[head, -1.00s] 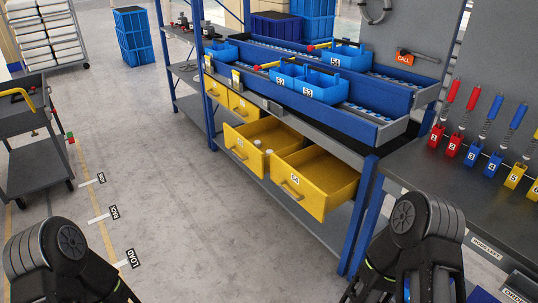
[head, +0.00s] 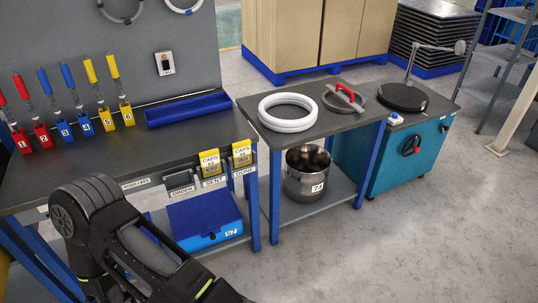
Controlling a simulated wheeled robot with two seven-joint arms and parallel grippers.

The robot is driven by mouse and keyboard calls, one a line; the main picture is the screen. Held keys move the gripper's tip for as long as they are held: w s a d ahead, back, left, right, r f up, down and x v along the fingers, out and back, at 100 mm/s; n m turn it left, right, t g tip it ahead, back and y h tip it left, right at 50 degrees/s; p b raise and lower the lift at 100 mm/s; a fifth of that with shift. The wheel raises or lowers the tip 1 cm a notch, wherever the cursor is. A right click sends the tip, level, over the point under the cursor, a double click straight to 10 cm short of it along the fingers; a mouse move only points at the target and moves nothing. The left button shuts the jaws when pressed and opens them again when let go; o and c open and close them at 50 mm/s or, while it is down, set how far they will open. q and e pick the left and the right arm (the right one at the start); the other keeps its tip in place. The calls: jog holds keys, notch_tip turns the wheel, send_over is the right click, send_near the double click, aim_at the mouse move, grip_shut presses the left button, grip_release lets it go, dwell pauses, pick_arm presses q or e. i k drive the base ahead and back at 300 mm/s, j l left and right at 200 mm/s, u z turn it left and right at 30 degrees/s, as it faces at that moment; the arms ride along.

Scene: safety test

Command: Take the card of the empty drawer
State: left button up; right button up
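The yellow drawers are out of view now. Two yellow cards reading "CAPS" hang at the bench's front edge, one above the SENT label (head: 214,182) and one above the DONE label (head: 243,171). The left card (head: 210,164) and the right card (head: 242,154) carry smaller text that is hard to read. A grey holder (head: 179,179) above the ORDER label (head: 182,190) shows no yellow card. One of my arms crosses the lower left, in front of the bench. Neither gripper's fingers show.
A blue box (head: 205,220) sits under the bench. A side table (head: 335,122) bears white rings (head: 288,112), with a metal pot (head: 307,174) below. A teal cabinet (head: 408,160) stands beside it. The floor at lower right is clear.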

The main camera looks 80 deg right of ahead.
aim_at(241, 150)
jog(key=z, duration=2.4)
